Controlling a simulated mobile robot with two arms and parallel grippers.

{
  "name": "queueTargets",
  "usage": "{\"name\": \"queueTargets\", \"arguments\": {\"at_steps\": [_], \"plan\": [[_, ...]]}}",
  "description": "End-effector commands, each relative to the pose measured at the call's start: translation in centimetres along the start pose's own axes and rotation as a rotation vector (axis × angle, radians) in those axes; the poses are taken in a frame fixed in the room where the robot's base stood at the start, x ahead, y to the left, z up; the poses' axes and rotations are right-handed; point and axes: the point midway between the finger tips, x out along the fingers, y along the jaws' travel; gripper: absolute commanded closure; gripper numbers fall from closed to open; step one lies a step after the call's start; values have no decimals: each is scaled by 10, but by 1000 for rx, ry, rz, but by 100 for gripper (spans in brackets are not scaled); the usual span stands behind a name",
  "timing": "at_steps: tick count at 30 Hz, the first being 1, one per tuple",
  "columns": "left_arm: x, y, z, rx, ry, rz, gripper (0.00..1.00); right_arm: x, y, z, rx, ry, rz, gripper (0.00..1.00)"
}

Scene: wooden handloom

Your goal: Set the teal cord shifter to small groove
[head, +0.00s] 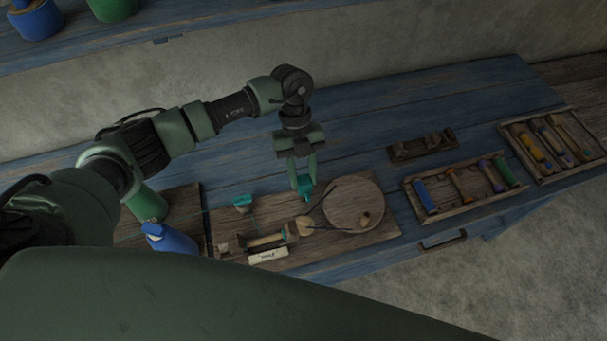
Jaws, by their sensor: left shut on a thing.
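My left gripper (304,178) points down over the wooden board (384,229) and is shut on a small teal piece, which I take for the teal cord shifter (305,187). The teal piece is just left of the large round wooden wheel (353,207). A dark cord (328,228) runs between this wheel and a small wooden pulley (305,226). The grooves are too small to make out, so I cannot tell which one the cord lies in. My right gripper is not in view.
Another teal piece (242,202) stands at the board's left, near a wooden spindle frame (266,240) and a pale label (268,255). A blue bottle-like object (168,238) stands further left. Trays with coloured spools (463,185) and tools (550,143) lie right.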

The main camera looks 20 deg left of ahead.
Motion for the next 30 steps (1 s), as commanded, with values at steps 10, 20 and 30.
{"name": "queueTargets", "arguments": {"at_steps": [10, 20, 30], "plan": [[-6, -2, 0, 2, -2, -8, 45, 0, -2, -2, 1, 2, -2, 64], [-12, -2, 2, 2, -3, -7, 45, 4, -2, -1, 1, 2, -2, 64], [-67, -1, 2, 3, -6, -9, 45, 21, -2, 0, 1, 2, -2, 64]]}}
